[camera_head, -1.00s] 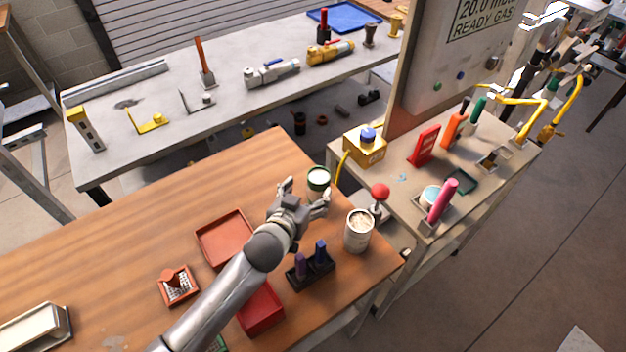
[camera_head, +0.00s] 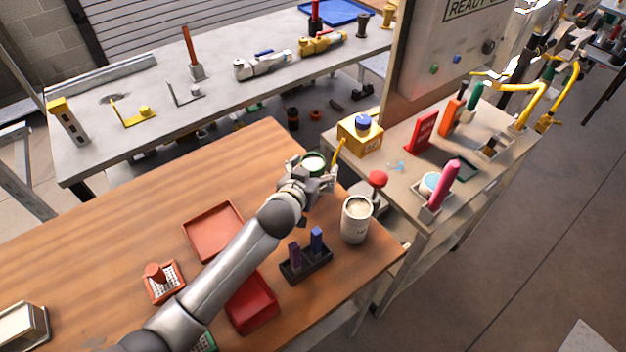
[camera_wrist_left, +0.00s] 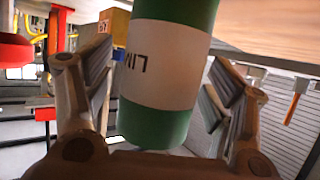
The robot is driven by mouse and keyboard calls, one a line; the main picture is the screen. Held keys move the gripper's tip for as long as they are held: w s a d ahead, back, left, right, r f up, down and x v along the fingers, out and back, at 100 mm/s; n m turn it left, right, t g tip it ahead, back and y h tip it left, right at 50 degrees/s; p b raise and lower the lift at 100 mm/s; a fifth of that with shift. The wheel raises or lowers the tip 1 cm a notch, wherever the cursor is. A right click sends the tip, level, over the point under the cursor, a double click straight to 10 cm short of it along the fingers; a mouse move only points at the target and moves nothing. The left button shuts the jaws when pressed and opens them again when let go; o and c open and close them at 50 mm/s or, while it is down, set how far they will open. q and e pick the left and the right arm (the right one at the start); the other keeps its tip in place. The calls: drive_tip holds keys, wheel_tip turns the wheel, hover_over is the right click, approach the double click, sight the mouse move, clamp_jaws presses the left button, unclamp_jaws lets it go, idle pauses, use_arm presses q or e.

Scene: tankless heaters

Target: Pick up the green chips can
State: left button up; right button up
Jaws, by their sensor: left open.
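The green chips can (camera_head: 314,161) stands near the far right corner of the wooden table, mostly hidden behind my left gripper in the head view. In the left wrist view the can (camera_wrist_left: 165,65) is green with a white label and lies between the fingers. My left gripper (camera_head: 319,172) is open around the can; in the wrist view its two fingers (camera_wrist_left: 160,95) stand on either side, with a visible gap at the right and a narrower one at the left. My right gripper is not in view.
A white can (camera_head: 356,220) stands close to the right of the gripper, and a black holder (camera_head: 306,264) with two upright blocks is nearer. A yellow box (camera_head: 360,136) sits on the adjoining bench (camera_head: 395,200).

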use_arm(q)
drive_tip(key=shift+r, duration=0.1)
drive_tip(key=shift+c, duration=0.7)
drive_tip(key=c, duration=1.2)
drive_tip(key=shift+c, duration=0.2)
drive_tip(key=shift+r, duration=0.15)
